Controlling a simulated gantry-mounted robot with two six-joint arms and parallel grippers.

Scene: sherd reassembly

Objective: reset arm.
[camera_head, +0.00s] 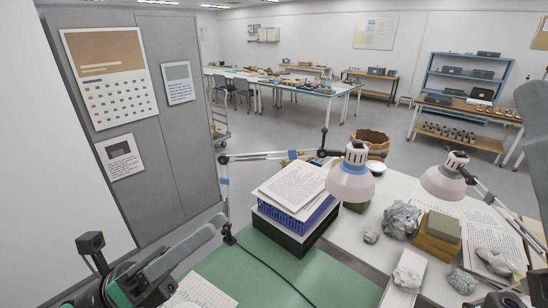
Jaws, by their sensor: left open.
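My left gripper (185,246) is at the lower left, over the left end of the green mat (270,275). It is open, with nothing seen between its fingers. Its lower part is cut off by the bottom edge. My right gripper does not show clearly. No sherd is held in this view.
Two pink lamps (351,180) (443,182) hang over the white table. Crumpled grey lumps (402,218), tan boxes (436,240) and a white tray (402,280) lie right. A grey panel stands left.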

